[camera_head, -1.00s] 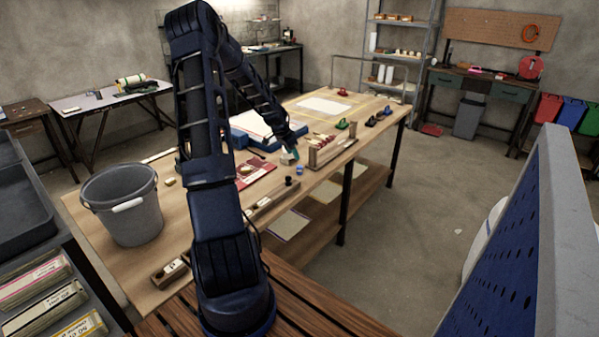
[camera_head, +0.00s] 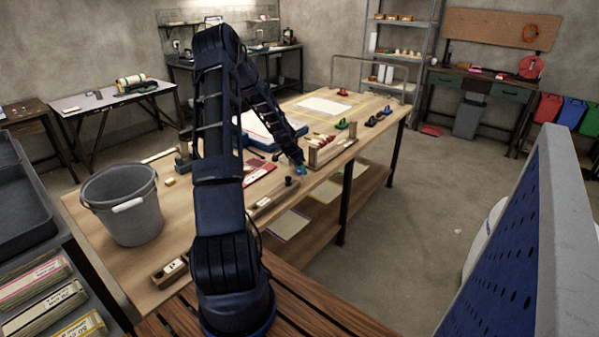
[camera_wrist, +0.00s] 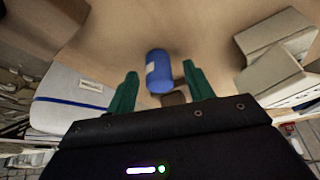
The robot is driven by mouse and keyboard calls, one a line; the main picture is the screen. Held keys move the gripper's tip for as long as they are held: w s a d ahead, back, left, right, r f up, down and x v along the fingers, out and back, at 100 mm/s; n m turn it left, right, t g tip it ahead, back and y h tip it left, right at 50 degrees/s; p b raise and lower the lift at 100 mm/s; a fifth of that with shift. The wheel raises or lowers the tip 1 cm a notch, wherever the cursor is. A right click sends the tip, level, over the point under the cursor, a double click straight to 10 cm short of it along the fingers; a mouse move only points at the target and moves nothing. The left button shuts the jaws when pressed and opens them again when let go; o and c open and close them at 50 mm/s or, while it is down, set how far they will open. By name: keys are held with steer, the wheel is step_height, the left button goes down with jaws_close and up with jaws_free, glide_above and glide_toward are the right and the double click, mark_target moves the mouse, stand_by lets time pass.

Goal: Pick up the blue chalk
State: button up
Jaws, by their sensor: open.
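The blue chalk (camera_wrist: 158,72) is a short blue cylinder with a pale label, lying on the wooden table. In the wrist view it sits between and slightly beyond the green fingertips of my gripper (camera_wrist: 158,85). The fingers are spread apart, with a visible gap on both sides of the chalk. In the head view my gripper (camera_head: 300,168) is low over the table's near right edge, beside a wooden rack. There the chalk is mostly hidden by the gripper or too small to make out.
The wooden rack (camera_head: 332,150) stands just right of my gripper. A small dark knob-like object (camera_head: 289,182) is close on its near side. A red-and-white card (camera_head: 262,172) lies to the left. A grey bucket (camera_head: 122,204) stands at the table's left. Blocks (camera_wrist: 272,65) show right in the wrist view.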

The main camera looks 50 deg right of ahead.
steer(key=shift+d+f, duration=0.15)
steer(key=shift+f, duration=0.05)
steer(key=c, duration=1)
steer(key=shift+c, duration=0.3)
steer(key=shift+r, duration=0.15)
